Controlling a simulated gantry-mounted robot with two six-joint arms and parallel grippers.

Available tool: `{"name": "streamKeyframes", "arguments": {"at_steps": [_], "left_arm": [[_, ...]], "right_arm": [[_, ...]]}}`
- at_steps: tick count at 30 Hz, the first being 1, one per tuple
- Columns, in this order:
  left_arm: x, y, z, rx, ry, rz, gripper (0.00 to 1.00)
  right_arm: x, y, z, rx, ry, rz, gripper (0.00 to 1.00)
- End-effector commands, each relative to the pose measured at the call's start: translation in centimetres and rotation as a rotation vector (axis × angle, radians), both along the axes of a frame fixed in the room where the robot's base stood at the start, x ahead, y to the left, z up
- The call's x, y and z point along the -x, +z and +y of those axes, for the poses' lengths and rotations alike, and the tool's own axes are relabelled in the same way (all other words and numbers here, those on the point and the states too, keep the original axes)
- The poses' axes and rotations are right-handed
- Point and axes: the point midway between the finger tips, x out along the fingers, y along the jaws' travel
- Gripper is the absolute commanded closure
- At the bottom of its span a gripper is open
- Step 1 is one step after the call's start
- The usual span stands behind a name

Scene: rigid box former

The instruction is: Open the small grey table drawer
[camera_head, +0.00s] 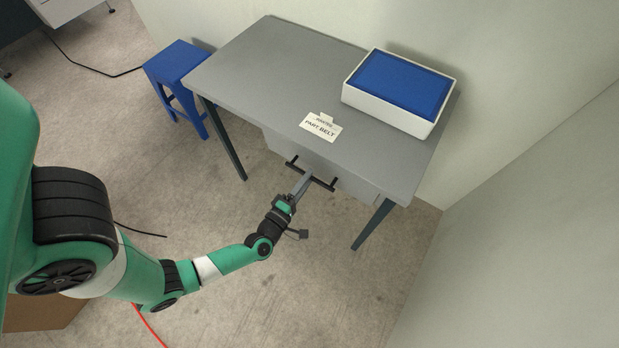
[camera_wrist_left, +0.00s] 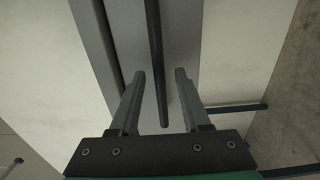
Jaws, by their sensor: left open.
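The grey table (camera_head: 270,75) stands against the wall, with a drawer (camera_head: 348,184) under its front edge. A black bar handle (camera_head: 325,184) runs along the drawer front. I cannot tell for sure whether the drawer is fully shut. My left gripper (camera_head: 304,179) is at the handle, its fingers pointing at the drawer front. In the left wrist view, the dark handle bar (camera_wrist_left: 155,40) runs between the two open fingers (camera_wrist_left: 160,73), with a gap visible on both sides. The fingers hide part of the handle in the head view. My right gripper is not in view.
A white box with a blue top (camera_head: 400,85) and a small white sign (camera_head: 320,127) rest on the tabletop. A blue stool (camera_head: 178,65) stands left of the table. The floor in front of the drawer is clear apart from my arm.

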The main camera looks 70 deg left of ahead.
Motion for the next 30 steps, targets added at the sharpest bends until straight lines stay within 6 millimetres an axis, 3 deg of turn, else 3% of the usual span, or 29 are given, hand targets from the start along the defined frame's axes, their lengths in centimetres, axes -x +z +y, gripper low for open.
{"name": "streamKeyframes", "arguments": {"at_steps": [4, 12, 13, 21, 30], "left_arm": [[-1.21, -0.05, 0.95, -0.001, 0.001, -0.001, 0.53], [-1.41, 0.05, 1.1, -0.001, -0.001, 0.001, 0.53], [-1.41, 0.05, 1.08, -0.001, -0.001, 0.001, 0.55], [-1.4, 0.05, 1.06, 0.0, -0.001, 0.0, 1.0], [-1.39, 0.05, 1.06, 0.0, -0.001, 0.0, 1.0]], "right_arm": [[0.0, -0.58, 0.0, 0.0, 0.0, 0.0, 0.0], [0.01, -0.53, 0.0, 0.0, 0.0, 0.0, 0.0], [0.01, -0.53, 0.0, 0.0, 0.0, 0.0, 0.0], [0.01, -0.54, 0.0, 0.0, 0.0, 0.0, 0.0], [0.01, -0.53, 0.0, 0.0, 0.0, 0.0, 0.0]]}}
